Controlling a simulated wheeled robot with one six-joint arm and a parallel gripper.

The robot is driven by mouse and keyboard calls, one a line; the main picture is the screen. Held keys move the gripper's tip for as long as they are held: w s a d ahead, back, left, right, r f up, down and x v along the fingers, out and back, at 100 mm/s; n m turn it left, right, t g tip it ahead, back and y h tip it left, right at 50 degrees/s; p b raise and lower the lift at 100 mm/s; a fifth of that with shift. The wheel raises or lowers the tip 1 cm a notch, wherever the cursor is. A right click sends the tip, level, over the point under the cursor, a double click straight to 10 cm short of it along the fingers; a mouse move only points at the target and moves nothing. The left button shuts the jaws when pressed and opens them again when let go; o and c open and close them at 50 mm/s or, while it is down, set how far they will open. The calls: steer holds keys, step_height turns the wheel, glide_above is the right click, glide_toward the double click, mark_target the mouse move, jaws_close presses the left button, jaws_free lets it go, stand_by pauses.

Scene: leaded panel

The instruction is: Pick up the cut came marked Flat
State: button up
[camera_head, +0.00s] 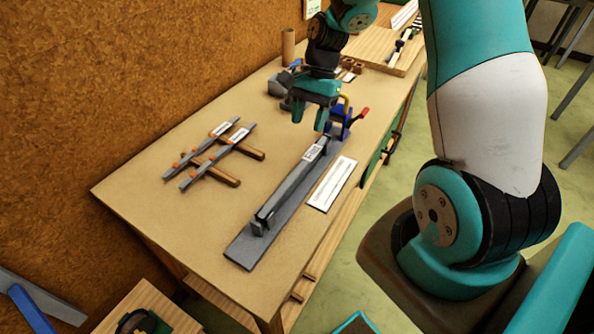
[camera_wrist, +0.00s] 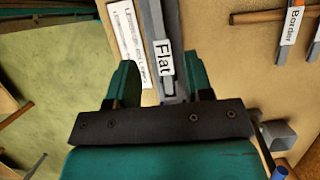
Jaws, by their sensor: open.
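The came marked Flat (camera_head: 288,187) is a long grey strip with a white label near its far end. It lies along a grey metal jig (camera_head: 240,250) on the workbench. My gripper (camera_head: 310,116) is open and empty above the far end of the came, fingers pointing down. In the wrist view my gripper (camera_wrist: 162,82) has one finger on each side of the strip. Its height above the came is hard to judge.
Two other labelled cames (camera_head: 202,148) (camera_head: 218,158) rest across wooden sticks to the left; one label reads Border in the wrist view (camera_wrist: 290,28). A blue clamp with a red handle (camera_head: 343,122) stands at the jig's far end. A printed white card (camera_head: 332,184) lies right of the jig.

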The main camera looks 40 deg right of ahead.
glide_toward(297, 171)
steer(key=x, duration=0.2)
steer(key=shift+w+f+p, duration=0.15)
steer(key=shift+f+p, duration=0.25)
steer(key=shift+s+a+f+p, duration=0.2)
steer(key=shift+a+f+p, duration=0.1)
steer(key=shift+f, duration=0.15)
steer(key=p+x, duration=0.1)
steer(key=x, duration=0.3)
steer(key=shift+s+f, duration=0.15)
steer(key=shift+s, duration=0.05)
steer(key=shift+c, duration=0.5)
jaws_close()
